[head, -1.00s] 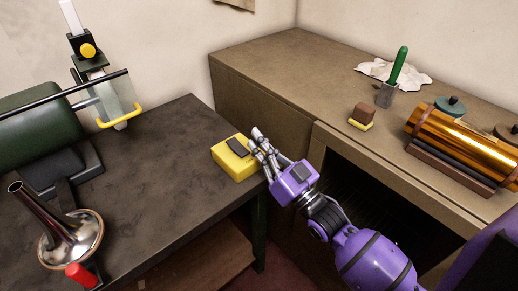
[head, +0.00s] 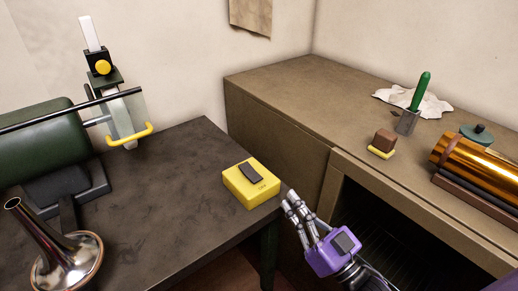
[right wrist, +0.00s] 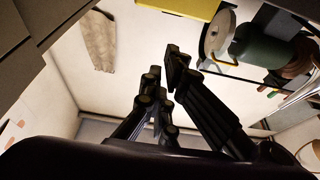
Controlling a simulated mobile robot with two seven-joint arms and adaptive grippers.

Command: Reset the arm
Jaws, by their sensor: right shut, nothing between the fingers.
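My right gripper (head: 292,204) is purple with grey fingers, in the lower right of the head view, just off the right corner of the dark table. It is shut and empty. Its dark fingers also show in the right wrist view (right wrist: 167,78). A yellow switch box (head: 240,190) with a dark rocker sits on the table's right corner, to the left of the fingertips and apart from them. Its yellow edge shows at the top of the right wrist view (right wrist: 185,7). My left gripper is not in view.
The dark table (head: 165,200) holds a green machine (head: 40,140) with a yellow-handled guard and a brass horn bell (head: 65,260).

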